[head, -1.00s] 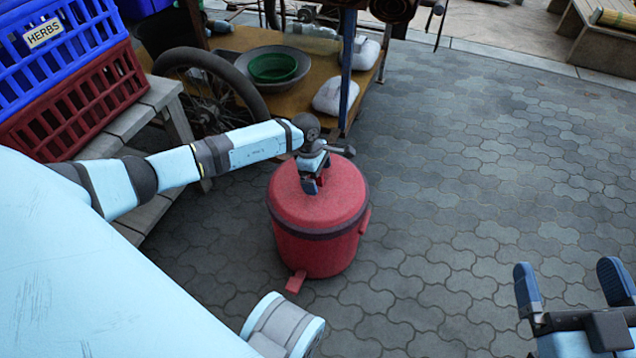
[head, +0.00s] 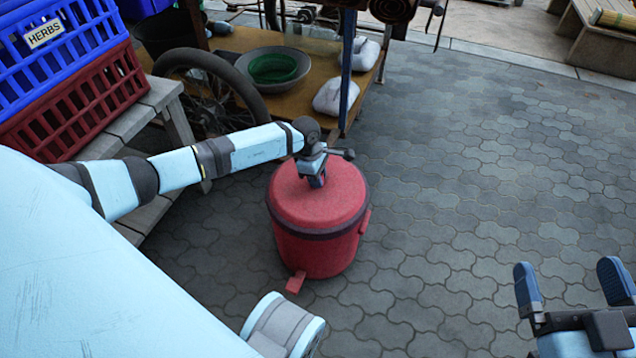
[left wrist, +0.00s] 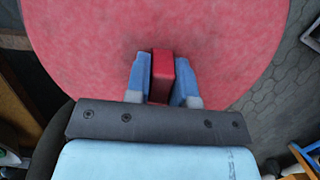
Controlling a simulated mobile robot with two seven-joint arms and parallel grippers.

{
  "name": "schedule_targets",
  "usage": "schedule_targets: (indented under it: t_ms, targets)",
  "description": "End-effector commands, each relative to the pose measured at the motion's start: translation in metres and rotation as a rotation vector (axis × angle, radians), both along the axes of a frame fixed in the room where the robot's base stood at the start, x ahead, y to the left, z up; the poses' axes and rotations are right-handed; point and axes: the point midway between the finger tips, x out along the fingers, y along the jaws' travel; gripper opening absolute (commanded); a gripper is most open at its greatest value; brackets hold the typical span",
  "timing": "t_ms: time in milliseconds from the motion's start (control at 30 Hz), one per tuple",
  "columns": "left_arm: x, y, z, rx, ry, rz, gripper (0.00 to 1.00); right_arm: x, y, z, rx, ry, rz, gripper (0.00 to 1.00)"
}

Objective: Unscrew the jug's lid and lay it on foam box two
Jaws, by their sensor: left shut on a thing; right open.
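The large red jug (head: 315,255) stands upright on the paving in the head view, with a dark band below its round red lid (head: 342,198). The lid also fills much of the left wrist view (left wrist: 90,45). My left gripper (head: 317,182) points down onto the middle of the lid. In the left wrist view its blue fingers are shut on the lid's red upright grip (left wrist: 160,75), one on each side. The lid sits on the jug. My right gripper (head: 567,268) is open and empty at the lower right. I cannot make out which thing is foam box two.
A wooden cart with a wheel (head: 215,95) stands behind the jug, holding a grey bowl (head: 298,70) and two white rounded things (head: 335,96). Blue (head: 70,50) and red (head: 75,105) crates sit on a bench at left. The paving right of the jug is clear.

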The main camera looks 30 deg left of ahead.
Motion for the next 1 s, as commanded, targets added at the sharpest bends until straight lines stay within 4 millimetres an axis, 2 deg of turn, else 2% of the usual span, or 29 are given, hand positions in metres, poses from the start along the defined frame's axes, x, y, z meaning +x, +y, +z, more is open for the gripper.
schedule_targets:
  t_ms: [167,500,800,1000]
  targets:
    - [0.0,0.001,0.0,0.003,0.0,0.021,0.0,0.0,0.0,0.003,0.0,0.0,0.0,0.98]
    - [0.0,0.001,0.001,0.002,0.001,0.191,0.0,0.0,0.0,0.019,0.0,-0.001,0.0,0.98]
    - [0.0,0.002,0.0,0.002,0.001,0.204,0.0,0.0,0.0,0.019,0.0,-0.002,0.0,0.98]
    - [-0.001,0.002,0.003,0.004,0.002,0.257,0.0,0.001,0.0,0.028,-0.001,-0.003,-0.001,0.98]
